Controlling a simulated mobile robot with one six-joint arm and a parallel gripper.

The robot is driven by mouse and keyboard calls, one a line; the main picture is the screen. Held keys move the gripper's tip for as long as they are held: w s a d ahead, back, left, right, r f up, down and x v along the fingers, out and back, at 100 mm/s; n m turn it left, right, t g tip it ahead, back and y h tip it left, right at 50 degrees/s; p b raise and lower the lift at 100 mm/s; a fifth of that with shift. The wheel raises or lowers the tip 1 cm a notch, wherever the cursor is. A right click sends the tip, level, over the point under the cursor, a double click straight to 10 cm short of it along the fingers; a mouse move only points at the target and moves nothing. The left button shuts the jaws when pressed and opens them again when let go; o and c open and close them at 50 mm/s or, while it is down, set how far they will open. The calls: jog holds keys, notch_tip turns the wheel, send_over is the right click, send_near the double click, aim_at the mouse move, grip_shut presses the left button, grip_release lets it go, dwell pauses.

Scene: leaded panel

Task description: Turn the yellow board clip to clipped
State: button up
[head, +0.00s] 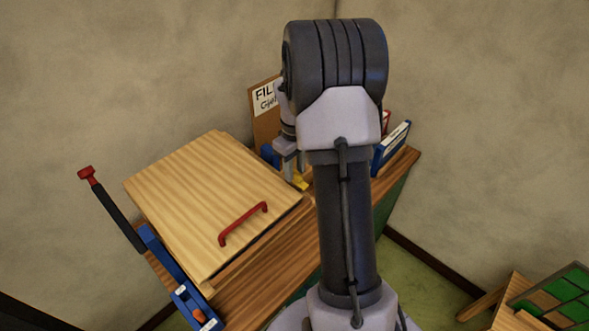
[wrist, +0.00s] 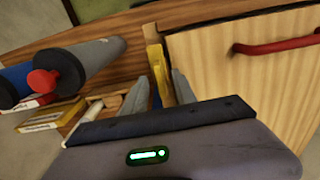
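The yellow board clip (wrist: 154,60) stands as a narrow upright bar beside the edge of the wooden board in the wrist view. In the head view only a small yellow part (head: 301,184) shows, just below my gripper. My gripper (wrist: 159,78) has one grey finger on each side of the clip. The fingers are apart, with narrow gaps showing beside the clip, so it looks open around it. In the head view my gripper (head: 292,178) is partly hidden by my arm. Whether the clip is clipped cannot be told.
A pale wooden board (head: 205,190) with a red handle (head: 243,224) lies tilted on the bench (head: 270,272). A blue lever tool (head: 165,254) is at its left. A cardboard sign (head: 263,117) and blue box (head: 393,146) stand behind. Grey rollers (wrist: 85,65) lie left in the wrist view.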

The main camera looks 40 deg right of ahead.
grip_shut()
jog(key=shift+m, duration=0.3)
jog(key=m+b, duration=0.1)
jog(key=m, duration=0.3)
jog(key=shift+m+b, duration=0.3)
jog(key=m+b, duration=0.1)
jog(key=m, duration=0.3)
jog(key=shift+f, duration=0.1)
jog(key=m+b, duration=0.2)
jog(key=m, duration=0.2)
jog(key=shift+m, duration=0.4)
jog(key=shift+m+b, duration=0.6)
jog(key=shift+m, duration=1.6)
